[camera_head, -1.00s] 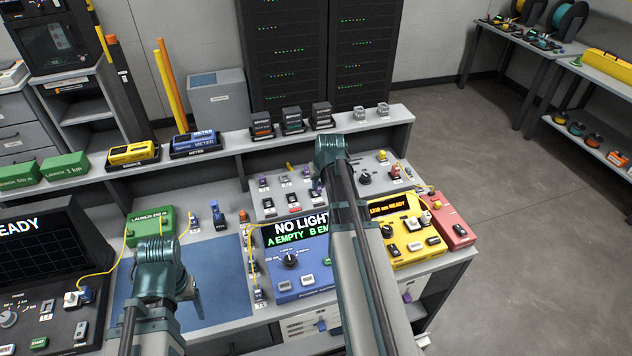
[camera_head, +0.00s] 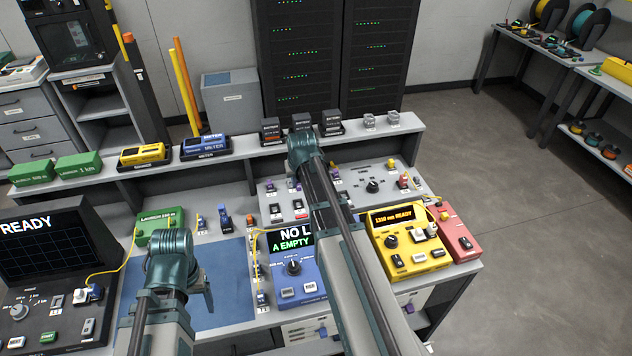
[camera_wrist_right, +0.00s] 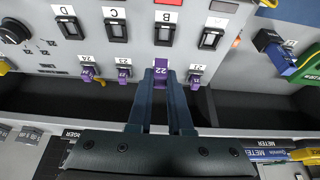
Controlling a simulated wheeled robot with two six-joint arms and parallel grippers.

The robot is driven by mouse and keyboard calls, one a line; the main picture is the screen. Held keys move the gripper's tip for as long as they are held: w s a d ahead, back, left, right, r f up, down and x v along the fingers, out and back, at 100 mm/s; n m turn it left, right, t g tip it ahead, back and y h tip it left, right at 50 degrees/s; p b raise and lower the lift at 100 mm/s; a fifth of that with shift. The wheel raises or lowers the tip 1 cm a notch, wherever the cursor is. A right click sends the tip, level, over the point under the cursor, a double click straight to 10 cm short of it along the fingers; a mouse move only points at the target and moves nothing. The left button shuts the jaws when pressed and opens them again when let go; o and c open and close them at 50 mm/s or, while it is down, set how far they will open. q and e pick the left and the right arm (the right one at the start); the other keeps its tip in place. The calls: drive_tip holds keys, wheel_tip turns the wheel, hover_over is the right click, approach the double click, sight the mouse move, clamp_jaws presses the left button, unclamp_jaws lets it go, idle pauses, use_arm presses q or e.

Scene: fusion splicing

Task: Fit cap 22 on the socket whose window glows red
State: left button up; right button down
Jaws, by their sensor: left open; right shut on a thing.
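Purple cap 22 (camera_wrist_right: 163,74) is between the fingertips of my right gripper (camera_wrist_right: 165,86), which is shut on it, at the edge of the grey panel (camera_wrist_right: 55,28). I cannot tell whether the cap is clear of its holder. Socket B (camera_wrist_right: 165,31) stands above it in the right wrist view, with a red glow (camera_wrist_right: 168,2) at the picture's top edge. Sockets C (camera_wrist_right: 116,31) and D (camera_wrist_right: 69,26) are to the left. In the head view my right arm hides its fingertips and part of the panel (camera_head: 340,176). My left gripper (camera_head: 203,292) is open over the blue mat.
Purple caps 23 (camera_wrist_right: 124,72) and 24 (camera_wrist_right: 87,72) stand to the left of cap 22, and another purple cap (camera_wrist_right: 195,79) to its right. A blue tester (camera_head: 294,289) and yellow unit (camera_head: 410,252) sit in front of the panel. The blue mat (camera_head: 228,300) has free room.

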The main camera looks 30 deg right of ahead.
drive_tip(key=shift+w+a, duration=0.1)
drive_tip(key=shift+a, duration=0.1)
drive_tip(key=shift+f, duration=0.2)
wheel_tip(320, 180, down, 6)
drive_tip(key=b, duration=0.6)
drive_tip(key=shift+f+b, duration=0.5)
drive_tip(key=shift+b, duration=0.25)
idle(0.8)
drive_tip(key=c, duration=0.8)
unclamp_jaws()
drive_tip(key=shift+o, duration=0.2)
drive_tip(key=shift+r, duration=0.2)
drive_tip(key=p+v, duration=1.2)
drive_tip(key=v, duration=0.1)
drive_tip(key=shift+s+r+p, duration=0.2)
drive_tip(key=shift+p, duration=0.2)
